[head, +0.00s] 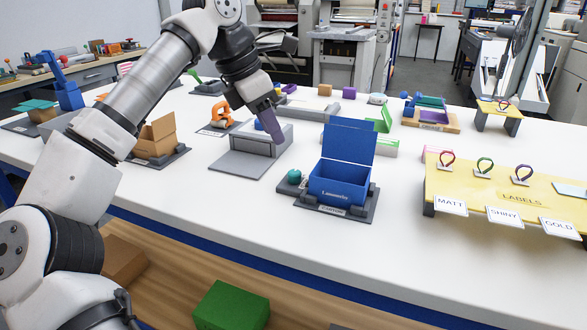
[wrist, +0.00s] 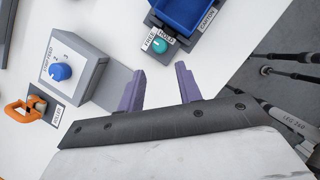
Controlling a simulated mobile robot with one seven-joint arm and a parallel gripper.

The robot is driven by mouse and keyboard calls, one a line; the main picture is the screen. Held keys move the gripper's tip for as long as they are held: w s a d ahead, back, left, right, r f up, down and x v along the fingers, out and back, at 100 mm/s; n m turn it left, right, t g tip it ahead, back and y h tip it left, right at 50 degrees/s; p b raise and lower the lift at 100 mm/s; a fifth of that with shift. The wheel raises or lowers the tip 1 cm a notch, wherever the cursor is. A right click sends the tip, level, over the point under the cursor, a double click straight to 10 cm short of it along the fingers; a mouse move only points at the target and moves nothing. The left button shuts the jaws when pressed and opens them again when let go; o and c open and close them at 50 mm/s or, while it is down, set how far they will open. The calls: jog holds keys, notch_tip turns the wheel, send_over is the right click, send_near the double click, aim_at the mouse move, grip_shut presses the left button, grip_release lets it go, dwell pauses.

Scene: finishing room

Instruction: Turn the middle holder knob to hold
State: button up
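A teal knob (head: 295,176) sits on the dark holder base (head: 334,210) at the left of the open blue carton (head: 338,183). The knob also shows in the wrist view (wrist: 159,46), beside small FREE and HOLD labels. Which label it points at is too small to tell. My gripper (wrist: 160,70) has purple fingers spread apart with nothing between them. In the head view my gripper (head: 272,125) hangs above the table, in front of the grey block, left of and behind the teal knob. It is apart from the knob.
A grey block (head: 255,150) with a blue knob (wrist: 61,72) stands left of the carton holder. An orange clamp (head: 221,115) and a brown box (head: 155,138) on a holder are further left. A yellow label board (head: 500,195) with several loops is at right. White table front is clear.

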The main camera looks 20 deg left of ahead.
aim_at(294, 172)
jog(key=x, duration=1)
jog(key=shift+w+d+f, duration=0.15)
jog(key=shift+f, duration=0.1)
jog(key=c, duration=0.7)
